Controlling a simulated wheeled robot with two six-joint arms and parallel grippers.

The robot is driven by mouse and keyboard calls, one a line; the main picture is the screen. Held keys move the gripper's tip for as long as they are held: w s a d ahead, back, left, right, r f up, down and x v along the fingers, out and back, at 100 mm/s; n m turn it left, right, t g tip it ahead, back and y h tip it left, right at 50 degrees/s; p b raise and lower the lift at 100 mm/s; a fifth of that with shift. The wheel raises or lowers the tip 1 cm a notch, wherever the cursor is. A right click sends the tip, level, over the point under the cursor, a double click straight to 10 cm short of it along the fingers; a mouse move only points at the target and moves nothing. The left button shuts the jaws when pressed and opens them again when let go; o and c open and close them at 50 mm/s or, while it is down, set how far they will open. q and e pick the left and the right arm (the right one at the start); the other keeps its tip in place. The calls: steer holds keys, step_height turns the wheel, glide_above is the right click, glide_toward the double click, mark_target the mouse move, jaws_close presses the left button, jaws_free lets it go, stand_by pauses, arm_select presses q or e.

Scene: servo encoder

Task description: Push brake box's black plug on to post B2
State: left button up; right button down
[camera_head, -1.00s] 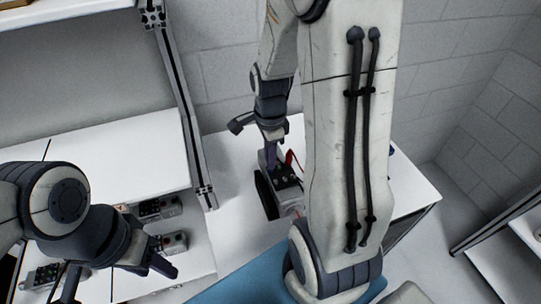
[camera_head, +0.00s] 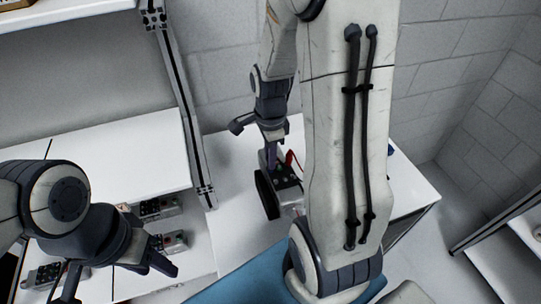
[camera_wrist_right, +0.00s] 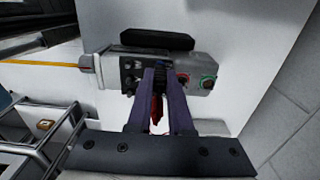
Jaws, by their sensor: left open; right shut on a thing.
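The brake box (camera_head: 288,196) is a grey unit on the white table, partly behind my right arm. In the right wrist view the box (camera_wrist_right: 196,72) shows a red and a green button and dark posts on its top. My right gripper (camera_head: 270,163) is over the box; in the wrist view its purple fingers (camera_wrist_right: 160,74) are shut on a small dark piece, the black plug, mostly hidden between them. I cannot tell how it sits on post B2. A red lead (camera_wrist_right: 157,108) shows between the fingers. My left gripper (camera_head: 118,274) is open and empty at the left, by the shelf.
A black wheel-like disc (camera_head: 266,194) stands beside the box. Several grey boxes with buttons (camera_head: 173,242) sit on the lower white shelf at left, near my left gripper. A metal post (camera_head: 183,105) rises between shelf and table. Bare table (camera_head: 232,222) lies left of the box.

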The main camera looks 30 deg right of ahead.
steer(key=shift+f, duration=0.2)
stand_by(0.4)
steer(key=c, duration=0.8)
jaws_free()
steer(key=shift+o, duration=0.2)
step_height(320, 180, up, 7)
steer(key=p, duration=0.6)
steer(key=shift+r, duration=0.15)
